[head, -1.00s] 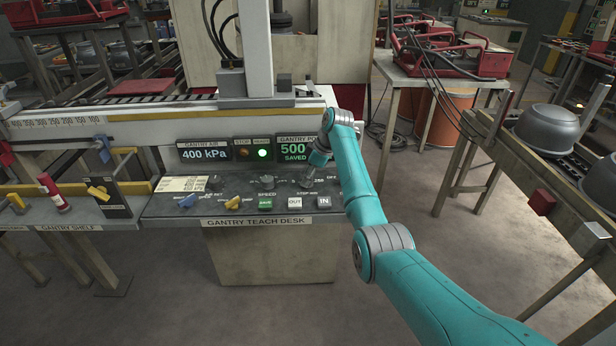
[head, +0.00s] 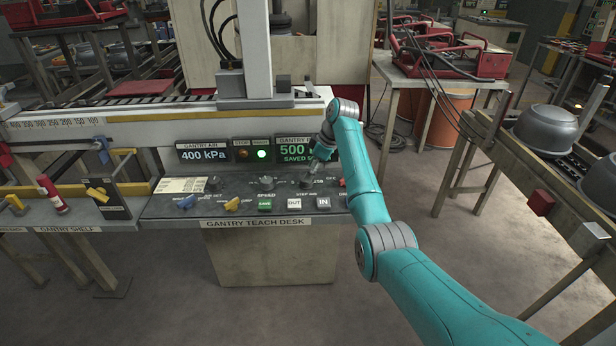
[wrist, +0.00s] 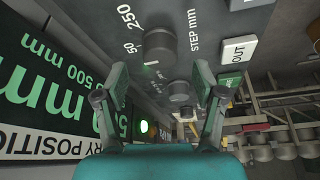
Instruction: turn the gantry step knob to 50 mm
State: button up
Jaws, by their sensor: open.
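The step knob (wrist: 160,43) is a dark round knob on the grey panel in the wrist view, with "250", "50" and "STEP mm" printed around it. Which mark it points to is not clear. My gripper (wrist: 160,78) is open and empty, its two fingers apart, with the knob showing between and just beyond the fingertips. I see no contact. In the head view my gripper (head: 312,172) is low over the right part of the gantry teach desk (head: 220,210), and the arm end partly covers the step knob area.
The position display (head: 292,150) reads 500, saved, close behind my gripper. A green button (head: 265,204), the OUT button (head: 294,203) and the IN button (head: 323,201) line the desk front. Another knob (wrist: 178,90) sits nearby. Blue and yellow levers are at the left.

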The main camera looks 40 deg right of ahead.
jog(key=v, duration=0.8)
jog(key=shift+r, duration=0.25)
jog(key=shift+s, duration=0.15)
